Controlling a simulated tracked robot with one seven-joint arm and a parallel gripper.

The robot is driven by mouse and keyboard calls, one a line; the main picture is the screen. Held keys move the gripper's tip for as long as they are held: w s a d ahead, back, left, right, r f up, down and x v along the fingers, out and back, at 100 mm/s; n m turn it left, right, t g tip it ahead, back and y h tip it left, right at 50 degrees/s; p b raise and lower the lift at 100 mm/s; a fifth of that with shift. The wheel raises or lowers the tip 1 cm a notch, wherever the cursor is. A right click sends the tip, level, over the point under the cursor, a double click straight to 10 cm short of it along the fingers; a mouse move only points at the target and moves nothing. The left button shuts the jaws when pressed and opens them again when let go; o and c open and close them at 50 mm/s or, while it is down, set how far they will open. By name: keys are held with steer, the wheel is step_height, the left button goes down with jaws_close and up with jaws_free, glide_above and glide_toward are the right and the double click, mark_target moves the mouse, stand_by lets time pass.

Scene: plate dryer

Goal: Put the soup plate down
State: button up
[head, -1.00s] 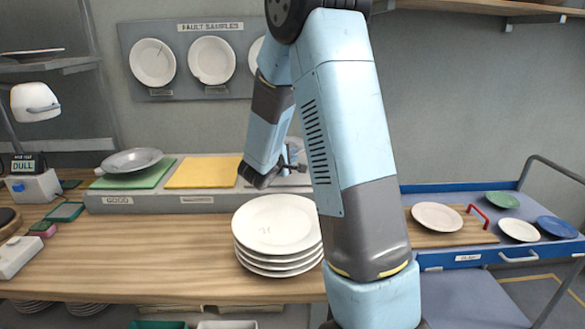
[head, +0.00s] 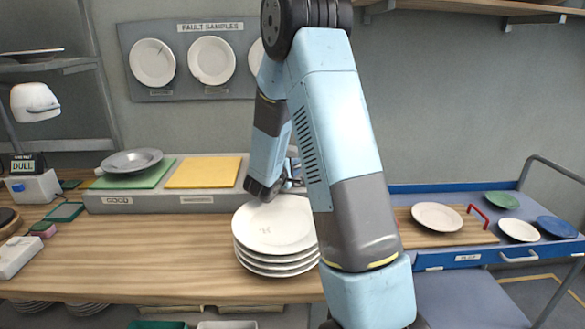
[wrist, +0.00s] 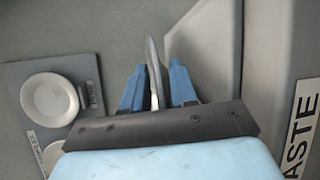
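My gripper (wrist: 156,82) has its two blue fingers either side of a thin grey plate, seen edge-on. This appears to be the soup plate (wrist: 152,50), and the fingers look shut on its rim, though a narrow gap shows on its right in the wrist view. The plate stretches out past the fingertips, apart from the pale grey panel (wrist: 205,55) beside it. In the head view my gripper (head: 292,172) is beyond the plate stack, partly behind my arm, and the plate it holds is hidden there.
A stack of white plates (head: 270,226) stands on the wooden bench (head: 150,265) just in front of my gripper. A grey deep plate (head: 132,161) lies on the green mat (head: 160,178). The yellow mat (head: 204,173) is empty. A blue cart (head: 450,258) holds several plates.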

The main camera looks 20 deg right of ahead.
steer(key=shift+o, duration=1.1)
steer(key=shift+a, duration=0.1)
steer(key=v, duration=1.2)
steer(key=s+d+r+m+g+y, duration=0.1)
steer(key=s+d+r+m+g, duration=0.25)
steer(key=s, duration=0.45)
steer(key=s+d+r+m+g, duration=0.2)
steer(key=s+r+m+g, duration=0.25)
steer(key=s, duration=0.45)
steer(key=s+a+r+m+t+y, duration=0.2)
steer(key=s+a+r+y, duration=0.5)
steer(key=s+a+y, duration=0.4)
steer(key=shift+s+a+r+t, duration=0.2)
steer(key=shift+s+a+t, duration=0.2)
steer(key=shift+s+t, duration=0.35)
